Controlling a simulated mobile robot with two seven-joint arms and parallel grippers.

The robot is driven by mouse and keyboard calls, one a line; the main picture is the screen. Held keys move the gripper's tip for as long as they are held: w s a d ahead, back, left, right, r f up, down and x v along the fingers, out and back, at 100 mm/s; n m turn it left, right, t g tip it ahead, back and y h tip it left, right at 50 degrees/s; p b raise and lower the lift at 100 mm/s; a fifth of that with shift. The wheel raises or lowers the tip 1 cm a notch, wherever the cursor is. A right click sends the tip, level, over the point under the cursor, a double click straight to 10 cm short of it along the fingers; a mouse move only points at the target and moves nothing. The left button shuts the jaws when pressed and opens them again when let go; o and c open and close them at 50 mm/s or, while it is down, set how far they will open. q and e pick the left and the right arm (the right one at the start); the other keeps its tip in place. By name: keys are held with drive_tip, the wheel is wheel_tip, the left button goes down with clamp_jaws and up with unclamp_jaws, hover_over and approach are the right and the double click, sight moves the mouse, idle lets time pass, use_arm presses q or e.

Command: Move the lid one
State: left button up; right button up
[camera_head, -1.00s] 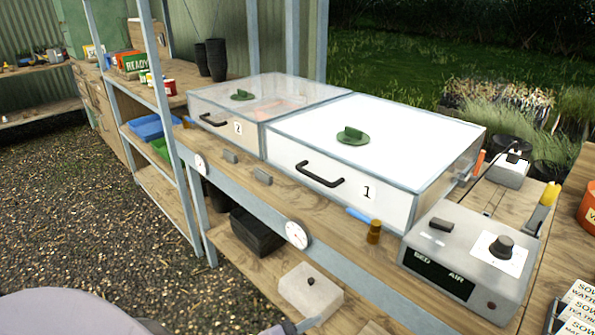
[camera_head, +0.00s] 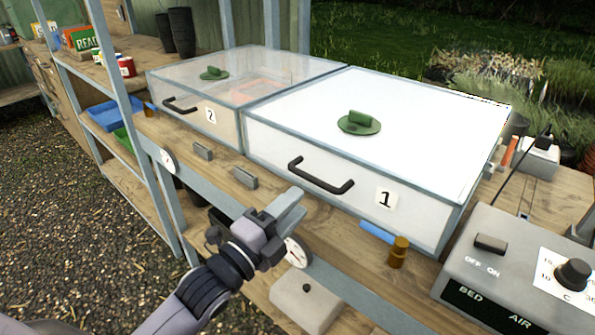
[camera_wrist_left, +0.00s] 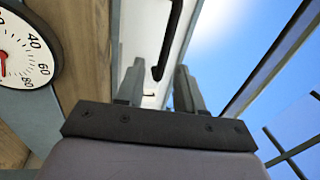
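The lid marked 1 (camera_head: 390,115) is a pale box-shaped cover with a grey frame, a round green vent (camera_head: 359,123) on top and a black bar handle (camera_head: 320,178) on its front. It sits on the wooden bench. My left gripper (camera_head: 287,204) is in front of the bench edge, below and left of the handle, not touching it. In the left wrist view the two fingers (camera_wrist_left: 158,85) stand apart with nothing between them, and the black handle (camera_wrist_left: 168,45) shows beyond them. My right gripper is not in view.
A clear lid marked 2 (camera_head: 235,75) stands directly left. A grey control box (camera_head: 525,265), a small amber bottle (camera_head: 399,252) and a blue item (camera_head: 377,232) are at right. Small grey blocks (camera_head: 245,178) lie along the front edge. A dial (camera_head: 298,252) is on the bench rail.

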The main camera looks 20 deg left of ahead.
sight(315, 177)
use_arm(q)
drive_tip(key=shift+m, duration=0.3)
drive_tip(key=shift+r+x, duration=0.15)
drive_tip(key=shift+x, duration=1.7)
drive_tip(key=shift+r+x, duration=0.15)
drive_tip(key=shift+x, duration=1.7)
drive_tip(key=shift+a, duration=0.2)
clamp_jaws()
